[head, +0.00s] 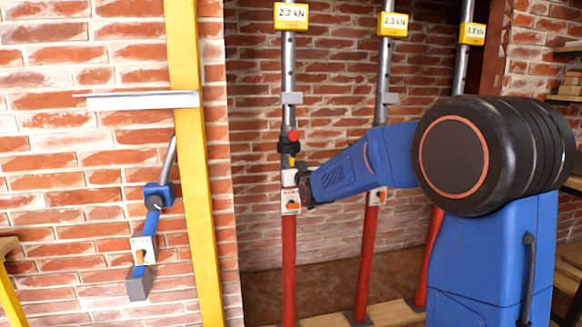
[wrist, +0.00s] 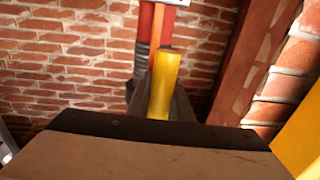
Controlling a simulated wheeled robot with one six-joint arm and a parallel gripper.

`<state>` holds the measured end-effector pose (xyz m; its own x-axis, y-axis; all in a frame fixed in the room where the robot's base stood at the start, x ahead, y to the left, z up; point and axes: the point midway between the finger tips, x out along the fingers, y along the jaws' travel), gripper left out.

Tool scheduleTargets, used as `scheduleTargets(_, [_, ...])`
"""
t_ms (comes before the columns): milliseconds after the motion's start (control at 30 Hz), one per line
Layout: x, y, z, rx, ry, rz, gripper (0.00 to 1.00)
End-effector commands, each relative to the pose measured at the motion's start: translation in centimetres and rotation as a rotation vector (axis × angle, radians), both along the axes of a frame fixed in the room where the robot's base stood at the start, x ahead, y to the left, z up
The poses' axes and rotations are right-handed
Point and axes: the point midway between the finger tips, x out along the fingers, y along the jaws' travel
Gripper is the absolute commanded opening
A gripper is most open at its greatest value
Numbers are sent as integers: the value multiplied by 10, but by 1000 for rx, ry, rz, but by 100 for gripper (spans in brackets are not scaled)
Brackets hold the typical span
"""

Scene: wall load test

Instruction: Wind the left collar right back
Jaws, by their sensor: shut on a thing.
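The left prop (head: 289,250) is a red lower tube with a grey upper tube under a yellow display reading about 2.2 kN (head: 291,16). A dark collar (head: 287,146) sits on it with a red knob above and a short yellow handle (head: 292,161) below. My gripper (head: 297,176) is at the left prop, just under the collar. In the wrist view the yellow handle (wrist: 164,84) stands between the dark fingers of my gripper (wrist: 160,108), which is shut on it. A red tube and a ribbed dark part show behind it. The fingertips are partly hidden.
The middle prop (head: 368,245) and right prop (head: 434,235) stand to the right, the latter partly behind my arm. A yellow post (head: 188,130) with a grey bracket (head: 140,101) is on the left. A blue and grey device (head: 152,210) leans below the bracket. Brick wall lies behind.

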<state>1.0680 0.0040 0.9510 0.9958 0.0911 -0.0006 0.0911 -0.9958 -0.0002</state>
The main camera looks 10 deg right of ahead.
Motion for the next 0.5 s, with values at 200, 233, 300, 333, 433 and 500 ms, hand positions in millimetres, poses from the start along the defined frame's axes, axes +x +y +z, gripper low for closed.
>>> scheduleTargets(200, [1,8,-1,2,1,-84,0])
scheduleTargets(233, [2,9,-1,1,1,-96,0])
scheduleTargets(300, [2,11,0,2,1,-125,0])
scheduleTargets(333, [3,12,0,2,0,-137,0])
scheduleTargets(433, [4,15,-1,1,1,-178,0])
scheduleTargets(500, [4,17,0,1,1,-207,0])
